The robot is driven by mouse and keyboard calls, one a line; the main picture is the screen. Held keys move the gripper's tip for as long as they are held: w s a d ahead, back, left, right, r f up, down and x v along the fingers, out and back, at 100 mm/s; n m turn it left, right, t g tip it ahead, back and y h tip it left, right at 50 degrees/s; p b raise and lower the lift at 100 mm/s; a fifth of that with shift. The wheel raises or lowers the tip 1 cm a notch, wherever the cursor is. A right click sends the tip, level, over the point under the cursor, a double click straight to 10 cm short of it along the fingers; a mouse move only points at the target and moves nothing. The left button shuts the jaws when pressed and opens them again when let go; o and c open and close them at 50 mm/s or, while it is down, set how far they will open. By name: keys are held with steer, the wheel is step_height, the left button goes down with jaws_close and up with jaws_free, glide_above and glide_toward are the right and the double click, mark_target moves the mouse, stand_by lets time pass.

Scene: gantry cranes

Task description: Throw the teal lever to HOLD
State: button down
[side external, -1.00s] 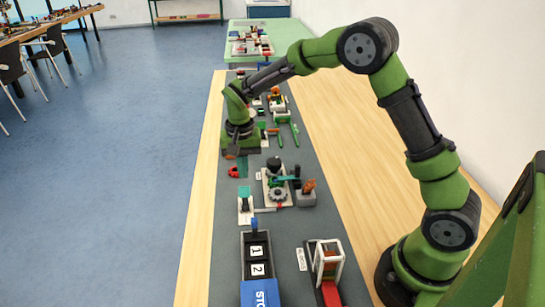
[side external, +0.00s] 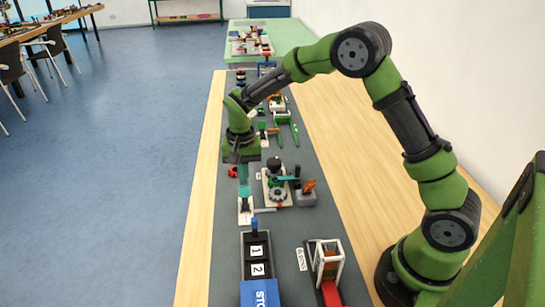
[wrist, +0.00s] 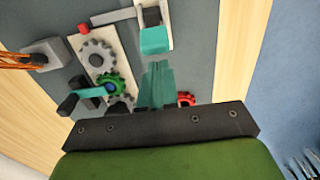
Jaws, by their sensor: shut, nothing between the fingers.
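The teal lever (side external: 245,201) stands on a white base (side external: 245,218) on the grey strip. In the wrist view the lever's teal block (wrist: 155,40) sits over the lower end of its white base (wrist: 155,12). My gripper (side external: 243,182) points down just beyond the lever in the side view. In the wrist view my gripper's teal fingers (wrist: 157,66) are together and empty, with their tips close to the lever block. I cannot tell whether they touch it. No HOLD marking is readable.
A gear unit with grey gears (wrist: 97,55) and a teal crank (wrist: 88,96) stands beside the lever. A small red part (side external: 233,171) lies close to my gripper. A blue box (side external: 262,292) with numbered slots and a red-and-white frame (side external: 329,265) are nearer the camera.

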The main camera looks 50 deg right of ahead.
mark_target(244, 191)
steer(key=shift+f, duration=0.35)
steer(key=shift+s+a, duration=0.1)
steer(key=shift+s+a, duration=1.2)
steer(key=shift+w+d, duration=0.4)
steer(key=shift+w, duration=0.05)
steer(key=shift+r, duration=3.55)
